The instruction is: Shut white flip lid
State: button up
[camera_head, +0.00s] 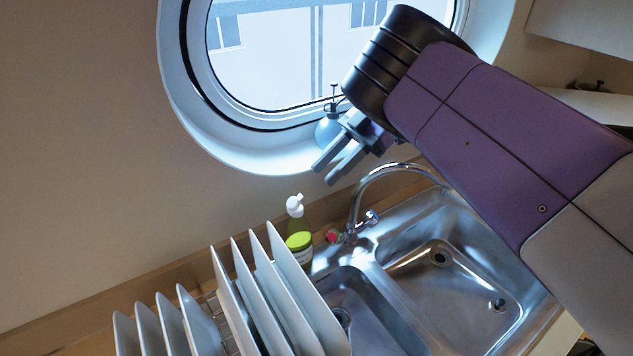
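I cannot make out a clear white flip lid. The nearest match is the white top (295,204) of a green bottle (298,226) standing behind the sink, but it looks more like a pump head, and its hinge or state is too small to tell. My gripper (325,173) is above and to the right of that bottle, in front of the lower rim of the porthole. Its two fingers point down and left with a narrow gap between them, and nothing shows between them. My arm hides part of the right side of the scene.
White plates (290,290) stand upright in a rack at the lower left. A curved faucet (385,172) rises behind the steel sink (450,300). A spray bottle (328,130) is on the porthole ledge behind my gripper.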

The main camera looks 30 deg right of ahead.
jog(key=shift+d+r, duration=0.3)
jog(key=shift+d, duration=0.2)
jog(key=shift+o, duration=0.2)
